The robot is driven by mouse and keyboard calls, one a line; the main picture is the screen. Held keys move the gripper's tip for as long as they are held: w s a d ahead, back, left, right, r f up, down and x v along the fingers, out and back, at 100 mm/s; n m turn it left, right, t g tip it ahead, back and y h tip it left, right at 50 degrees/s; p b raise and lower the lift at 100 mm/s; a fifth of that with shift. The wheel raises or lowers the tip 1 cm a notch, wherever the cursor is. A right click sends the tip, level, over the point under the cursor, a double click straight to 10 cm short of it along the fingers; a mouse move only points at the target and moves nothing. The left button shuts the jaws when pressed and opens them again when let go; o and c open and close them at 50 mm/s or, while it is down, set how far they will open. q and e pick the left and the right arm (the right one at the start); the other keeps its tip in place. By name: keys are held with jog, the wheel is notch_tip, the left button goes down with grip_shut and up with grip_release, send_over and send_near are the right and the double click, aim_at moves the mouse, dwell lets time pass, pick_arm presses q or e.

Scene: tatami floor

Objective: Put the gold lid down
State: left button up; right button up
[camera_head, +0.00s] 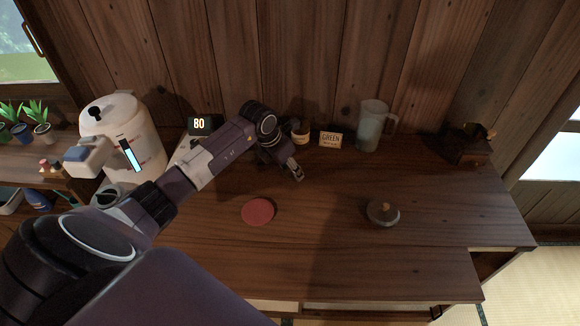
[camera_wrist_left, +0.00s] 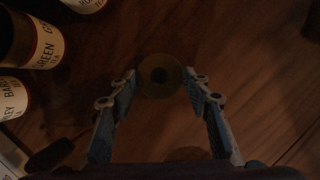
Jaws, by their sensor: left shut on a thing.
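My left gripper (camera_head: 296,172) reaches over the wooden counter (camera_head: 330,240), near the tea canisters at the back. In the left wrist view its two fingers (camera_wrist_left: 163,82) are closed on the gold lid (camera_wrist_left: 160,77), a dim round disc with a dark centre. The fingertips touch the disc at its left and right edges. In the head view I cannot make out the lid at the gripper. The height of the lid above the counter is hard to tell. My right gripper is not in view.
Labelled canisters (camera_wrist_left: 28,40) stand close at the left in the wrist view. The counter's front middle is clear.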

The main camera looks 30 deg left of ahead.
pick_arm(q)
jog(key=shift+f, duration=0.15)
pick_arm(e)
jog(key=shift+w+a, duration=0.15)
pick_arm(q)
jog(key=shift+f, duration=0.1)
jog(key=o, duration=0.9)
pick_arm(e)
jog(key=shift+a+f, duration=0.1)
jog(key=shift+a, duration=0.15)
pick_arm(q)
jog(key=shift+o, duration=0.2)
jog(key=shift+r, duration=0.25)
jog(key=shift+s+a+r, duration=0.1)
jog(key=shift+r, duration=0.25)
jog(key=d+b+v, duration=0.1)
jog(key=v, duration=1)
jog(key=shift+s+a+b, duration=0.2)
jog(key=shift+a+b, duration=0.2)
jog(key=shift+a, duration=0.05)
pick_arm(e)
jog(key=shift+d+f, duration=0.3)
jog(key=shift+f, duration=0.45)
